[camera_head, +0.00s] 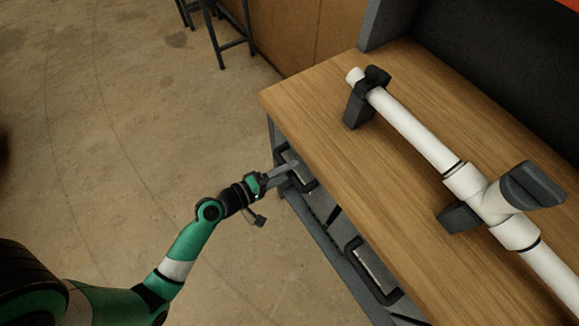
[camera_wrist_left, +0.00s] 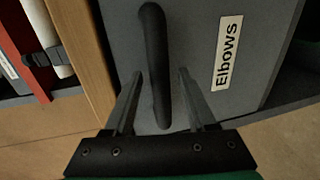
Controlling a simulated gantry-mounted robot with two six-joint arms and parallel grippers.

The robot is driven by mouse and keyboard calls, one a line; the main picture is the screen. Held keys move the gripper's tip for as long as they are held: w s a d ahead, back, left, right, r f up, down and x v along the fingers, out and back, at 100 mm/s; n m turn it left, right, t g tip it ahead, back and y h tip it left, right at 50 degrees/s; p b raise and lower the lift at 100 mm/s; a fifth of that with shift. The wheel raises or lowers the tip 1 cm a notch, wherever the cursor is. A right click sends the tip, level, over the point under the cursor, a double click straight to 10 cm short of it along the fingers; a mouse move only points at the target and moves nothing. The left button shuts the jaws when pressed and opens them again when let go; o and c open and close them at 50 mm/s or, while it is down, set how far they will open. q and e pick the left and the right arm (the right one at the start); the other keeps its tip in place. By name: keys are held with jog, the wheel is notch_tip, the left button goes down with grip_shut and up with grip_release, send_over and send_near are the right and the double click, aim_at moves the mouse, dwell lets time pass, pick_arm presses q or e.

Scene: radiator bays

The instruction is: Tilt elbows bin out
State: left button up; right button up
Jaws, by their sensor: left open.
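The elbows bin (camera_wrist_left: 200,48) fills the middle of the left wrist view, a grey front with a white label (camera_wrist_left: 228,54) reading "Elbows". Its black bar handle (camera_wrist_left: 154,50) runs up and down in that view. My left gripper (camera_wrist_left: 160,74) is open, with one finger on each side of the handle; I cannot tell whether either finger touches it. My right gripper is not in view.
The wooden bench top (camera_head: 310,100) overhangs the bins. A white pipe (camera_head: 415,130) with a tee fitting (camera_head: 490,202) rests on dark supports (camera_head: 362,100) on it. Another bin handle (camera_head: 370,272) shows lower right. A dark stool (camera_head: 225,35) stands behind; the floor at left is clear.

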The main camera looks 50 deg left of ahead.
pick_arm(q)
jog(key=shift+w, duration=0.3)
jog(key=shift+c, duration=0.2)
grip_shut()
dwell(1.1)
